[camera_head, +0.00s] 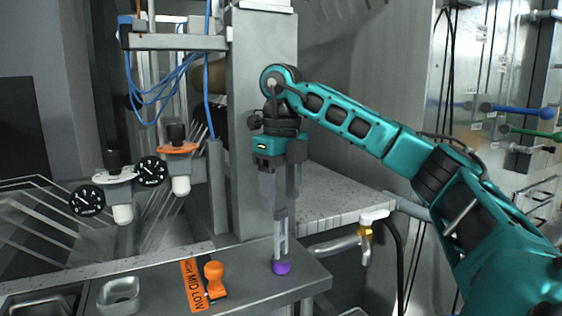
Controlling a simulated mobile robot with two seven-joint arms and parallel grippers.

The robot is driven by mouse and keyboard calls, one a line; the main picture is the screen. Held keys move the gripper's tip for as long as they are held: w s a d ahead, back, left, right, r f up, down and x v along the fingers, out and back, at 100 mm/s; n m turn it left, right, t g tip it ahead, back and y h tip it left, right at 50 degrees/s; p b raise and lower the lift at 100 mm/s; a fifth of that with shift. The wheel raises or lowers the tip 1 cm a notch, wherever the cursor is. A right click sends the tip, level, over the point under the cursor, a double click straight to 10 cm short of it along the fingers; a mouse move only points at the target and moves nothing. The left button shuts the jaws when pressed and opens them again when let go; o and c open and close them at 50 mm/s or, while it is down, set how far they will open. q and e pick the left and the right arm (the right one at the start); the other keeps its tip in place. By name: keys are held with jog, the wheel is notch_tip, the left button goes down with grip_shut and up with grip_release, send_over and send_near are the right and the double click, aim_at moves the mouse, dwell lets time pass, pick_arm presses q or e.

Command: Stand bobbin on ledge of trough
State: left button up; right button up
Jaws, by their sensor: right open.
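My right gripper (281,196) points straight down in front of the grey column, its fingers apart. I cannot tell for certain whether this is the bobbin. Its top is close under the fingertips, and I cannot tell whether they touch. The ledge runs along the front, with dark recesses at its left end. My left gripper is not in view.
An orange knob (214,280) and an orange label plate (192,286) reading "MID LOW" are on the ledge, left of the purple foot. A small metal dish (119,296) sits further left. Black dials (87,200) hang behind. A pipe with a white fitting (374,215) is at right.

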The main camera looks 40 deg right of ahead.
jog(key=shift+r, duration=2.2)
